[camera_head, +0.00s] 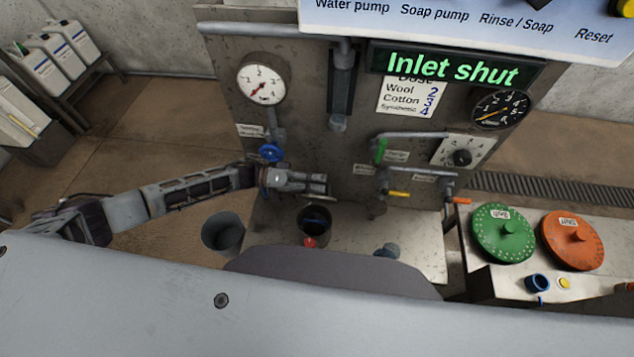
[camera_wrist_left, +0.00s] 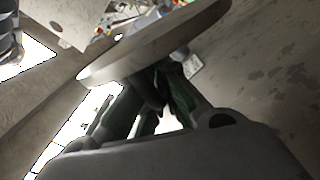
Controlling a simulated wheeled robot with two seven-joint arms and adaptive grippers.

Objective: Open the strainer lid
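My left gripper (camera_head: 318,184) reaches in from the left in front of the grey machine panel, above the dark round strainer pot (camera_head: 314,222). The pot's mouth shows open and dark, with a bit of blue inside. In the left wrist view the strainer lid (camera_wrist_left: 150,48) is a flat grey disc seen nearly edge-on, tilted. My left fingers (camera_wrist_left: 158,88) converge at its near face and appear shut on its grip, which they mostly hide. In the head view only a thin grey edge shows under the fingers. My right gripper is not in view.
A blue valve wheel (camera_head: 271,153) sits just above my left wrist. A grey bucket (camera_head: 222,233) stands left of the pot. Green (camera_head: 380,151), yellow (camera_head: 398,193) and orange (camera_head: 461,201) handles stick out at right. Green (camera_head: 503,240) and orange (camera_head: 572,247) discs lie on the right-hand bench.

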